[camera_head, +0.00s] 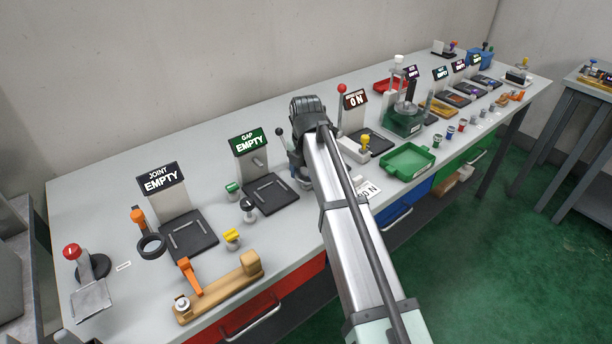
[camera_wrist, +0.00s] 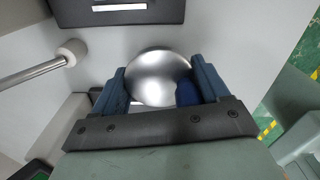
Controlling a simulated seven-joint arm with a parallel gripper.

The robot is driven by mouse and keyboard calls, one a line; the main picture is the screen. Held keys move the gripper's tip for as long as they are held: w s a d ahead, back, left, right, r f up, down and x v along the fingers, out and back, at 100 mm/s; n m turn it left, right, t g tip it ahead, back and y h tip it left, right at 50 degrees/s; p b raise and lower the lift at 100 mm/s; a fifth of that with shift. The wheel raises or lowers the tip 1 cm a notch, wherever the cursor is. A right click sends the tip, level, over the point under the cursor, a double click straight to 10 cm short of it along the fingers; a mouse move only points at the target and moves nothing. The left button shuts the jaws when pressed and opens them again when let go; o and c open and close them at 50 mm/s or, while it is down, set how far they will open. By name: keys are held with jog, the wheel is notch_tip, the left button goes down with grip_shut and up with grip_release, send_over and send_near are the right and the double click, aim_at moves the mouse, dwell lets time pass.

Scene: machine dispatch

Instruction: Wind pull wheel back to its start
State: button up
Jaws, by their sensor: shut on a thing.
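In the wrist view, a shiny round silver dome (camera_wrist: 158,72) sits between the two blue fingers of my gripper (camera_wrist: 157,84). The fingers are shut on it, one at each side. A darker blue part (camera_wrist: 187,93) shows beside the right finger. I cannot tell for certain whether the dome belongs to the pull wheel. In the head view, my arm covers most of this spot, at the middle of the bench (camera_head: 110,215). A small part of a round metal thing (camera_head: 302,178) shows beside my arm.
A rod with a pale end (camera_wrist: 72,52) lies left of my gripper, and a dark panel (camera_wrist: 115,10) is above it. In the head view, the GAP sign (camera_head: 250,142) and its black plate (camera_head: 272,195) stand left of my arm. A green tray (camera_head: 408,161) stands right.

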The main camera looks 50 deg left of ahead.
aim_at(306, 174)
jog(key=o, duration=1)
notch_tip(306, 174, up, 14)
dwell(0.3)
jog(key=shift+f, duration=0.1)
dwell(0.3)
